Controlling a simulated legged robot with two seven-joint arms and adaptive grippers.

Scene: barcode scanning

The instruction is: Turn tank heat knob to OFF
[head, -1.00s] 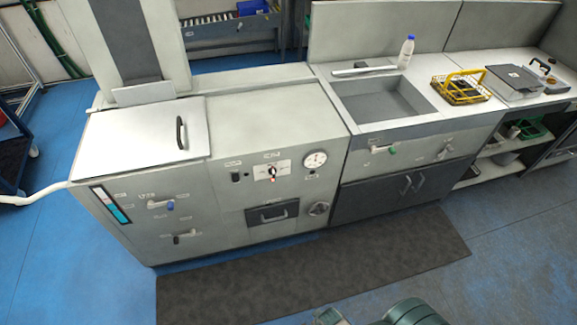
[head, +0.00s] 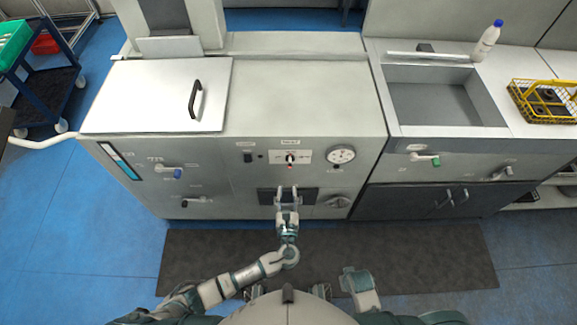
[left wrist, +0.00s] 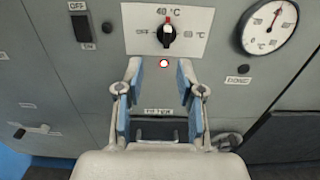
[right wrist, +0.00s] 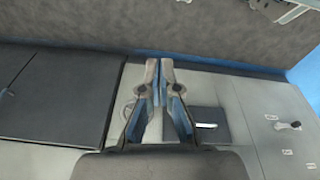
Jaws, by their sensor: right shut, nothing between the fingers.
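The tank heat knob (head: 290,158) is on the cabinet's front panel. In the left wrist view the black knob (left wrist: 166,35) has a white and red pointer aimed up at the 40 °C mark. OFF is printed to its left and 60 °C to its right. My left gripper (head: 287,190) is just below and in front of the knob, not touching it. Its fingers (left wrist: 159,68) are open and apart, with nothing between them. My right gripper (right wrist: 159,65) is shut and empty, low near my body, away from the knob.
A round gauge (head: 341,154) is to the right, a black switch (left wrist: 87,31) to the left. Below are a dark drawer (right wrist: 210,125) and a round handle (head: 337,202).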

